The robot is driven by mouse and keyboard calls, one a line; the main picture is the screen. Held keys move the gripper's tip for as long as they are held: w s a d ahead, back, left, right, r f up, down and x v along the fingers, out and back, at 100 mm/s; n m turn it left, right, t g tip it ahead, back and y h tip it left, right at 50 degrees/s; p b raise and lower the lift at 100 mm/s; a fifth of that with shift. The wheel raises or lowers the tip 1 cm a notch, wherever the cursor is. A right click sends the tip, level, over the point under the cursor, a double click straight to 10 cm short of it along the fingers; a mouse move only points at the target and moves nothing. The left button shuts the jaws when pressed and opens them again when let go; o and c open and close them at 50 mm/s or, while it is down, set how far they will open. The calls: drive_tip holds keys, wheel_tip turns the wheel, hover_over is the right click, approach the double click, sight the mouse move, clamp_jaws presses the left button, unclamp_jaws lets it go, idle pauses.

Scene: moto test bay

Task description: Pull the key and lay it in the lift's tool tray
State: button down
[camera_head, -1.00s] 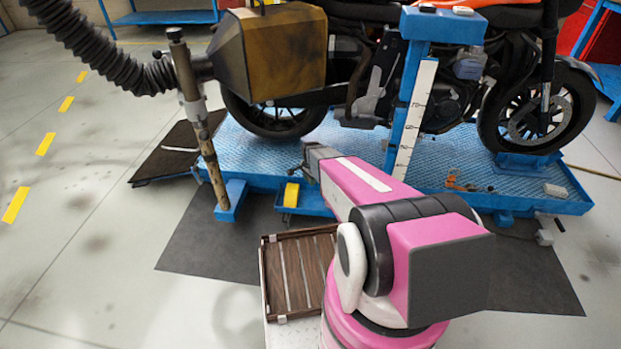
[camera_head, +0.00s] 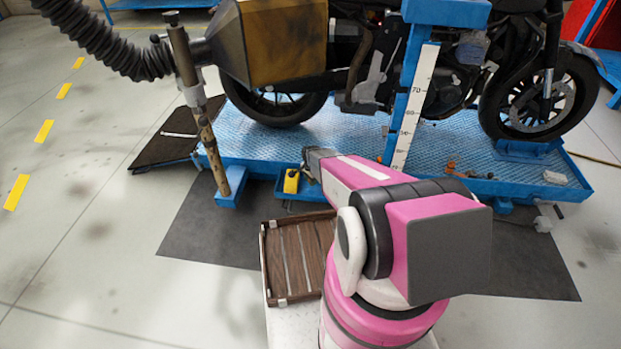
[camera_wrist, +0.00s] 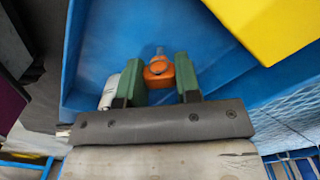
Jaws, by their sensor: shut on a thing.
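My gripper (camera_wrist: 158,82) is shut on the key (camera_wrist: 158,70) in the wrist view. The key has an orange head between the two green fingertips, with a small pale metal part showing beyond it. The blue tool tray (camera_wrist: 100,40) lies under the fingers, and the held key shows against its floor. I cannot tell whether the key touches the floor. In the head view my gripper (camera_head: 308,166) is at the tray on the lift's near edge, its fingertips and the key too small to make out.
A yellow thing (camera_wrist: 270,25) lies in the tray, also seen in the head view (camera_head: 291,181). A white thing (camera_wrist: 109,92) is beside the left finger. The motorcycle (camera_head: 440,80) stands on the blue lift (camera_head: 350,135). A ruled post (camera_head: 415,105) rises near my arm. A slatted wooden tray (camera_head: 268,270) is nearer.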

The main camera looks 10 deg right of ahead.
drive_tip(key=c, duration=0.7)
unclamp_jaws()
drive_tip(key=shift+c, duration=0.2)
wheel_tip(320, 180, up, 11)
drive_tip(key=shift+f, duration=0.1)
drive_tip(key=s+r+n, duration=1.2)
drive_tip(key=s+r, duration=0.9)
drive_tip(key=r, duration=0.3)
drive_tip(key=shift+s+r+n, duration=0.15)
drive_tip(key=shift+n, duration=0.15)
